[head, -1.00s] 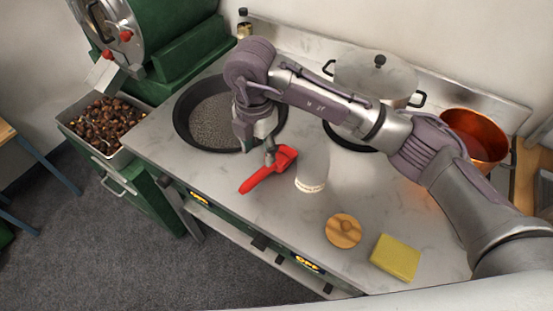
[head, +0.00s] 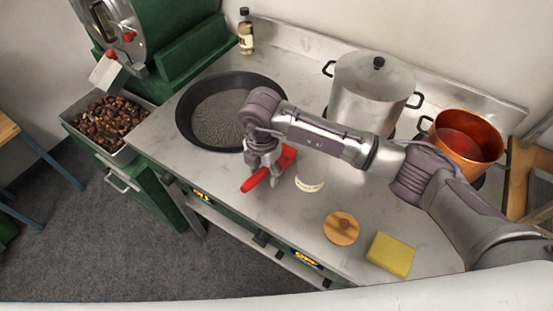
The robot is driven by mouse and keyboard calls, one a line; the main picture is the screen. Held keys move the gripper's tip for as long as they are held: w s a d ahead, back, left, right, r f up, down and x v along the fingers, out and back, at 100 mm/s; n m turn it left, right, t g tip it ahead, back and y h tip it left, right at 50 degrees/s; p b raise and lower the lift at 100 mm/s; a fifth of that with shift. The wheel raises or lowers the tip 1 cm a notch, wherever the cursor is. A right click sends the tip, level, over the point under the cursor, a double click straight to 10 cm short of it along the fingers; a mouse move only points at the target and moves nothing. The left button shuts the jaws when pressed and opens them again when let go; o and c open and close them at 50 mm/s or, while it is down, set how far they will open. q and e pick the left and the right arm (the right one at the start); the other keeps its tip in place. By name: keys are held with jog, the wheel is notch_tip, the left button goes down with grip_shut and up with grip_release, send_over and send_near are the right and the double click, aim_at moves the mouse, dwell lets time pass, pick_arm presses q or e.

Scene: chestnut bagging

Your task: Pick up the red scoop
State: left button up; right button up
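The red scoop (head: 254,181) lies on the worktop in front of the dark pan, its handle pointing to the lower left. My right gripper (head: 266,177) is down at the scoop, with its fingers at either side of the handle near the scoop's head. The gripper and wrist hide part of the scoop. I cannot tell whether the fingers press on it. My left gripper is not in view.
The dark pan (head: 184,123) is behind the gripper. A pale object with lettering (head: 310,185) stands close right of the scoop, partly hidden by my arm. A wooden lid (head: 341,228), yellow sponge (head: 391,254), steel pot (head: 365,95) and copper pot (head: 466,140) are further right.

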aim_at(264, 169)
grip_shut()
jog(key=shift+r, duration=0.15)
notch_tip(264, 169, up, 10)
jog(key=shift+f+b, duration=0.1)
jog(key=shift+b, duration=0.95)
